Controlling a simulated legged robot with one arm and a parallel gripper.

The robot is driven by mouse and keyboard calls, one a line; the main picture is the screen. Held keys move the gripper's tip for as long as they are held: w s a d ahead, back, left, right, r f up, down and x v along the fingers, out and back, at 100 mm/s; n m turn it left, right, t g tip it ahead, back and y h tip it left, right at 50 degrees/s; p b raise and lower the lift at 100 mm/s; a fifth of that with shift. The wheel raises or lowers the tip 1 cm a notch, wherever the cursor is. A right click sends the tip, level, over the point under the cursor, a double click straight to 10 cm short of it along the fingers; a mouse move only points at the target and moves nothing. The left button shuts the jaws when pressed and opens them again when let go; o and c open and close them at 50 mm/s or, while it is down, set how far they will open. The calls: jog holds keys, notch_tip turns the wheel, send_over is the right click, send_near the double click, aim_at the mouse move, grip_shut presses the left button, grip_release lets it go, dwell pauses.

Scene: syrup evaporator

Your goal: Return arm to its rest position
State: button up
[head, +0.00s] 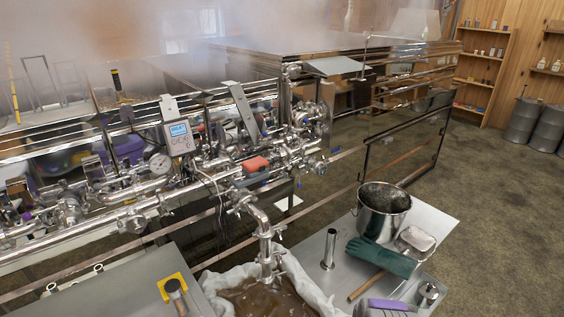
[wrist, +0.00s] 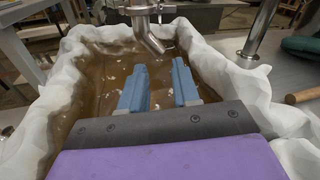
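My gripper (wrist: 160,88) shows in the wrist view with two blue fingers set apart and nothing between them. It is over a cloth-lined tub (wrist: 262,95) of brown syrup (wrist: 100,75). A steel outlet pipe (wrist: 148,30) comes down over the far side of the tub, beyond the fingertips. The fingers are not visible in that view.
A metal table (head: 440,222) on the right holds a steel pot (head: 383,212), a green glove (head: 380,257), a steel cylinder (head: 329,249) and a wooden handle (head: 366,286). The steaming evaporator with pipes and valves (head: 270,160) stands behind. Open floor (head: 500,200) lies right.

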jog(key=w+d+r+n+g+h+b, duration=0.1)
jog(key=w+d+r+n+g+h, duration=0.3)
jog(key=w+d+r+n, duration=0.55)
jog(key=s+d+r+n+g+h+b, duration=0.2)
jog(key=s+d+r+n+g+h, duration=0.3)
jog(key=s+r+n, duration=0.55)
jog(key=s+a+r+n+g, duration=0.2)
jog(key=s+r, duration=0.4)
jog(key=s, duration=0.6)
jog(key=s+a+r+n+g+y+b, duration=0.1)
jog(key=s+a+r+n+g, duration=0.2)
jog(key=s, duration=0.9)
jog(key=s+a+r+n+g+y, duration=0.1)
jog(key=s+a+r+n+g, duration=0.2)
jog(key=s+r, duration=0.6)
jog(key=s+n, duration=0.1)
jog(key=s, duration=0.3)
jog(key=shift+g+b, duration=0.4)
